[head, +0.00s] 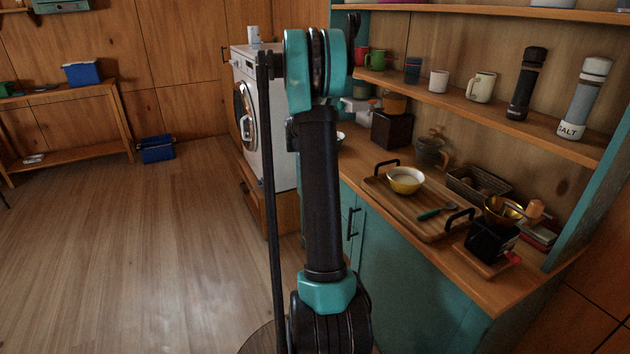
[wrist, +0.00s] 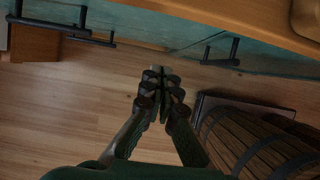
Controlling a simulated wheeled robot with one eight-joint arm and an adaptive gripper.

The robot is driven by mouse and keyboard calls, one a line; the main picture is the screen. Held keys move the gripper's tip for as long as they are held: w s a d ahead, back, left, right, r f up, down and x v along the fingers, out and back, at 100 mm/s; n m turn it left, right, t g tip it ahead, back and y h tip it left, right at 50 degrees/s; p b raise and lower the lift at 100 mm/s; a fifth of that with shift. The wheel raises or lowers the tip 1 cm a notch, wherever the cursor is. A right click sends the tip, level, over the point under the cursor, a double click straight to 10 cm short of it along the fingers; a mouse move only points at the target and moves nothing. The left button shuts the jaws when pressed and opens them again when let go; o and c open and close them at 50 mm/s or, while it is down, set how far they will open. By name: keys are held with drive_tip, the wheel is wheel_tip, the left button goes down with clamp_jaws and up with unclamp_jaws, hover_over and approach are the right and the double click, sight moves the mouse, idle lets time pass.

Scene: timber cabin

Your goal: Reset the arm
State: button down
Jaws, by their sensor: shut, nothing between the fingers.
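My gripper (wrist: 160,92) shows in the wrist view with its dark fingers together and nothing between them. It hangs over the wooden floor (wrist: 60,110), in front of the teal cabinet fronts. In the head view my teal and black arm rises through the middle of the picture. The gripper itself cannot be made out there.
A teal cabinet (head: 400,290) with a wooden counter stands at the right. A tray (head: 445,232) on it bears a yellow bowl (head: 404,181). A washing machine (head: 262,115) stands behind my arm. A wooden barrel (wrist: 255,145) is close right of my gripper.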

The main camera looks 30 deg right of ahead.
drive_tip(key=s+a+r+m+t+y, duration=0.1)
drive_tip(key=s+a+m, duration=0.3)
drive_tip(key=s+a, duration=0.3)
drive_tip(key=s+a+r+m+t+y, duration=0.15)
drive_tip(key=s+a+m, duration=0.3)
drive_tip(key=a, duration=0.45)
drive_tip(key=s+a+f+m+t+y, duration=0.1)
drive_tip(key=s+a+m, duration=0.3)
drive_tip(key=s, duration=0.5)
drive_tip(key=s+a+f+m+y, duration=0.1)
drive_tip(key=s+a+f+m, duration=0.2)
drive_tip(key=s+a, duration=0.6)
drive_tip(key=shift+f+m+t, duration=0.35)
drive_tip(key=shift+m, duration=0.9)
